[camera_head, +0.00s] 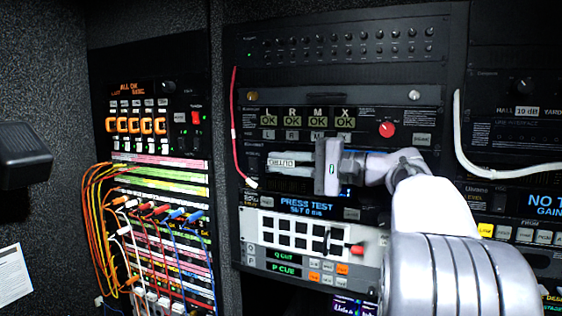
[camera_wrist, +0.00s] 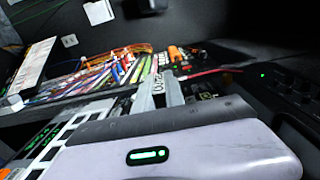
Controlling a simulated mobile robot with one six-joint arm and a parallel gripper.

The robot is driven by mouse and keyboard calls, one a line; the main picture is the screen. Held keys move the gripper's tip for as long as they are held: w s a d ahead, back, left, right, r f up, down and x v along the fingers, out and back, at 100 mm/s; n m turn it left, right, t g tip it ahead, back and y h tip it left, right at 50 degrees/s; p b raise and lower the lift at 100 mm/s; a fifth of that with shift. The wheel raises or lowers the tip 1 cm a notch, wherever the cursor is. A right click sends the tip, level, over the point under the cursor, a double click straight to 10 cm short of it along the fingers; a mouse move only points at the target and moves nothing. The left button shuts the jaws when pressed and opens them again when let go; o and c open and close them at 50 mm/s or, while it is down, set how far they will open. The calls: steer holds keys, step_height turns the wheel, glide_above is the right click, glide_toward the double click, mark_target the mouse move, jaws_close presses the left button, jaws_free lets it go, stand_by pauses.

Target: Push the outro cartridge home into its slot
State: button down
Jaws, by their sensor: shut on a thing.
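My gripper (camera_head: 270,162) is shut on the outro cartridge (camera_head: 284,163) in front of the rack in the head view. The cartridge's pale label reads OUTRO and shows between the two grey fingers, which point left. In the wrist view, my gripper (camera_wrist: 160,80) reaches away from the camera, with the cartridge (camera_wrist: 156,86) between its fingers. The slot is not clearly visible, and my gripper and arm cover part of the panel there. I cannot tell whether the cartridge touches the slot or how deep it sits.
A display reading PRESS TEST (camera_head: 308,204) is just below my gripper. An L, R, M, X panel (camera_head: 308,122) is above. A red cable (camera_head: 234,130) hangs at left. A patch bay (camera_head: 160,215) with many coloured cables stands further left. A white button panel (camera_head: 290,236) is below.

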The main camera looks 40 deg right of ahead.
steer(key=shift+w+d+p, duration=0.4)
steer(key=shift+d+p, duration=0.15)
steer(key=shift+d, duration=0.15)
steer(key=c, duration=1.3)
jaws_free()
